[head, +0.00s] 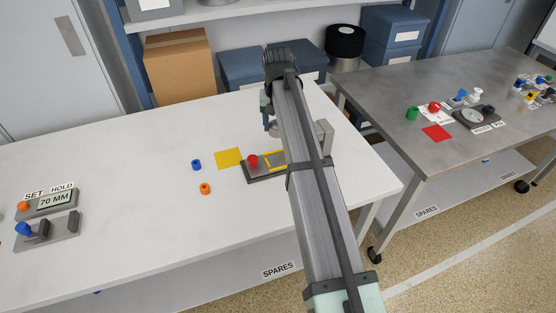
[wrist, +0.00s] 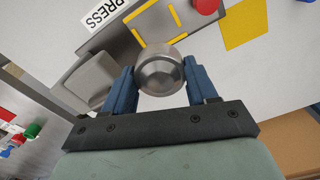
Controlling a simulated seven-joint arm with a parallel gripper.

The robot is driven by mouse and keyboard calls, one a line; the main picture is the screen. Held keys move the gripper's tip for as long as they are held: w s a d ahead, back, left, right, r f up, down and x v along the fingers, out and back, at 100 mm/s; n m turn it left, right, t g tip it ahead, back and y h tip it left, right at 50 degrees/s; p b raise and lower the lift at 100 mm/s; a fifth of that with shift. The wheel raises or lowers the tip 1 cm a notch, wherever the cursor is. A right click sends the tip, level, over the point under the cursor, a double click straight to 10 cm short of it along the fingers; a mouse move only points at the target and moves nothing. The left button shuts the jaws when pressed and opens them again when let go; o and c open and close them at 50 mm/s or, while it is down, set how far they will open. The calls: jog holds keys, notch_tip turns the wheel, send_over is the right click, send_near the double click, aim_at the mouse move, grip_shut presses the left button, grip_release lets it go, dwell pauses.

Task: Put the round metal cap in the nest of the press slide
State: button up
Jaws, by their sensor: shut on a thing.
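The round metal cap (wrist: 160,74) is silver and sits between the two blue fingers of my gripper (wrist: 159,68) in the wrist view. My gripper is shut on it. The press (wrist: 118,42) has a dark grey base with yellow marks around a flat area, which appears to be the nest. In the wrist view the cap overlaps the near edge of this marked area; its height above it is unclear. The press also shows in the head view (head: 262,175), partly behind my arm.
A red knob (head: 252,160) stands on the press's left end, and a grey block (head: 325,136) at its right. A yellow square (head: 229,157), a blue ring (head: 196,164) and an orange ring (head: 205,188) lie left of it. Boxes stand behind the table.

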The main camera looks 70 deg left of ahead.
aim_at(278, 160)
jog(key=shift+s+d+f+n, duration=0.1)
jog(key=shift+d+f+n, duration=0.05)
jog(key=shift+d+n, duration=0.5)
jog(key=n, duration=0.2)
jog(key=shift+d+n, duration=0.1)
jog(key=shift+n, duration=0.25)
jog(key=shift+f, duration=5)
jog(key=shift+f, duration=0.15)
jog(key=o, duration=1.2)
notch_tip(278, 160, up, 12)
jog(key=shift+r, duration=0.2)
